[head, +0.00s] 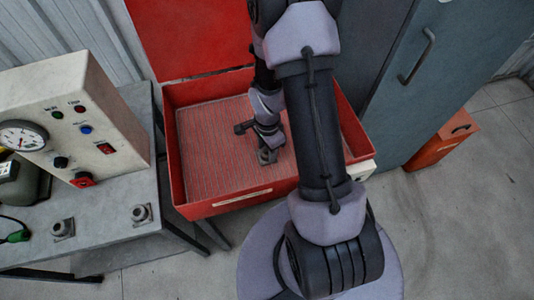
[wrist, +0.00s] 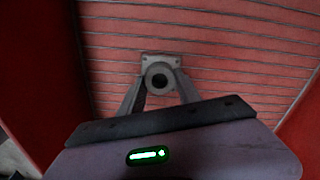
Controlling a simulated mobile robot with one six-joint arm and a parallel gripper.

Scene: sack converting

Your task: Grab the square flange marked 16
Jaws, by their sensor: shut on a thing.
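A grey square flange (wrist: 160,61) with a round hub and dark bore is between the fingers of my gripper (wrist: 160,87) in the wrist view. My gripper is shut on it, one finger on each side of the hub. In the head view my gripper (head: 267,151) is low inside the red box (head: 236,206), over its ribbed floor, and the held flange (head: 266,158) shows only as a small grey piece. I cannot read a number on it. I cannot tell whether it touches the floor.
Two similar flanges, one (head: 63,229) near the front and one (head: 141,214) near the right edge, stand on the grey bench (head: 100,240) at left. A gauge panel (head: 70,120) is behind them. The box's raised red lid (head: 190,40), a grey cabinet (head: 410,110) and an orange box (head: 442,140) stand near.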

